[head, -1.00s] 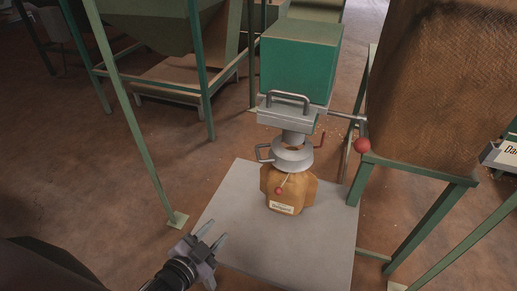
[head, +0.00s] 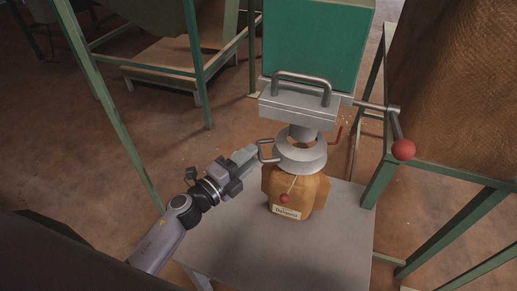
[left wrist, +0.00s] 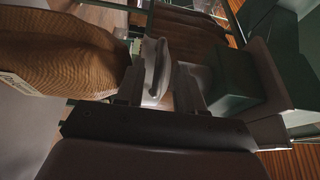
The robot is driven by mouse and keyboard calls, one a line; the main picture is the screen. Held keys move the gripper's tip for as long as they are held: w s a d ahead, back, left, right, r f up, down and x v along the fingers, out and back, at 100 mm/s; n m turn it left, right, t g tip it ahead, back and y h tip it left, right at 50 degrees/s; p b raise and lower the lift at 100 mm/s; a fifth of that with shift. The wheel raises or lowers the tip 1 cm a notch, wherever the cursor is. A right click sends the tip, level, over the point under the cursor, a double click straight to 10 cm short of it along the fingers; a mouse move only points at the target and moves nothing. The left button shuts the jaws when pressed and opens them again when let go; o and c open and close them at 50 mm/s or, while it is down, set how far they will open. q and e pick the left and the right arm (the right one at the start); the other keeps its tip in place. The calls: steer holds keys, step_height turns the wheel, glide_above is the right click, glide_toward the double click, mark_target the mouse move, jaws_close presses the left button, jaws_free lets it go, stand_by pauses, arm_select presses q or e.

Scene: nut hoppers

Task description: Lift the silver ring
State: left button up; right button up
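The silver ring (head: 300,157) sits around the neck of a brown sack (head: 298,195), below the metal spout of the green hopper. A looped handle (head: 266,150) sticks out from its left side. My left gripper (head: 254,155) is at this handle, coming in from the left. In the left wrist view the two fingers (left wrist: 160,88) stand apart, with pale metal of the ring (left wrist: 154,66) between and just beyond them. I cannot tell whether either finger touches it. My right gripper is not in view.
The sack stands on a grey platform (head: 235,240), with a red ball on a cord at its front. A lever with a red knob (head: 403,150) juts out to the right above. Green frame legs stand on both sides.

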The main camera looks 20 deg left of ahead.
arm_select(q)
steer(key=shift+x, duration=1.95)
jaws_close()
